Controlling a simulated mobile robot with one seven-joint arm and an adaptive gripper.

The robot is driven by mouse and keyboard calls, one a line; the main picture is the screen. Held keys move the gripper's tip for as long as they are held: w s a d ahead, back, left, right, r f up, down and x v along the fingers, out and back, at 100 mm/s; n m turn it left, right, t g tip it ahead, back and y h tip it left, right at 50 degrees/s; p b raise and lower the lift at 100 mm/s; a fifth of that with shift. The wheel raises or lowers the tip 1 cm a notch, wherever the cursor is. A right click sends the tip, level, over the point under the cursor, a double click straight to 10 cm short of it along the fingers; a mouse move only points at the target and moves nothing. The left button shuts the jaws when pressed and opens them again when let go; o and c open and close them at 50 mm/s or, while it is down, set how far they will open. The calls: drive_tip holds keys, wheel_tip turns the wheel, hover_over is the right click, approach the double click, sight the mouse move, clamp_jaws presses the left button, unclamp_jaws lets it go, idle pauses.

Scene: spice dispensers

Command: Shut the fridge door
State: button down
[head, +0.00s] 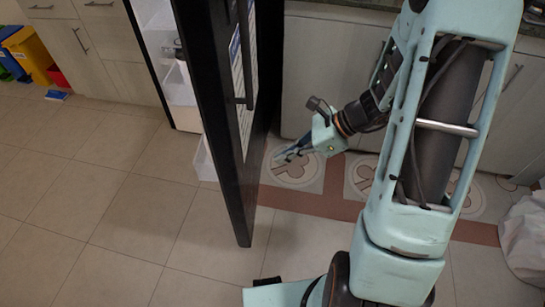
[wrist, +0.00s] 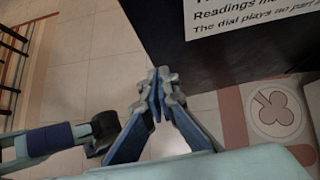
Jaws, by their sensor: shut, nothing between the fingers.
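The black fridge door (head: 222,150) stands wide open in the head view, its edge toward me. Its handle (head: 242,60) and posted sheets are on its right face. The white fridge interior (head: 178,80) shows through the gap left of the door. My gripper (head: 280,156) is to the right of the door, low, with its fingers pointing left toward that face. It looks a little apart from the door. In the wrist view, my gripper's fingers (wrist: 160,82) are together and empty, with the dark door (wrist: 230,65) and a white printed sheet (wrist: 250,14) beyond and to the right.
Grey cabinets (head: 325,75) stand behind my arm. A clear bin (head: 204,160) sticks out low behind the door. Colored bins (head: 28,52) stand at the far left. A pale bag (head: 525,240) lies at the right. The tiled floor (head: 110,210) left of the door is free.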

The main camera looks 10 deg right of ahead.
sight(240, 170)
drive_tip(key=shift+w+a+f+b, duration=0.4)
drive_tip(key=shift+a+f, duration=0.5)
drive_tip(key=shift+a, duration=0.65)
drive_tip(key=shift+w+a+f+b, duration=0.25)
drive_tip(key=shift+a+f+b, duration=0.2)
drive_tip(key=shift+a+f, duration=0.8)
drive_tip(key=shift+w+a+f+b, duration=0.4)
drive_tip(key=shift+a+f, duration=0.2)
drive_tip(key=shift+a, duration=1.25)
drive_tip(key=shift+a, duration=0.15)
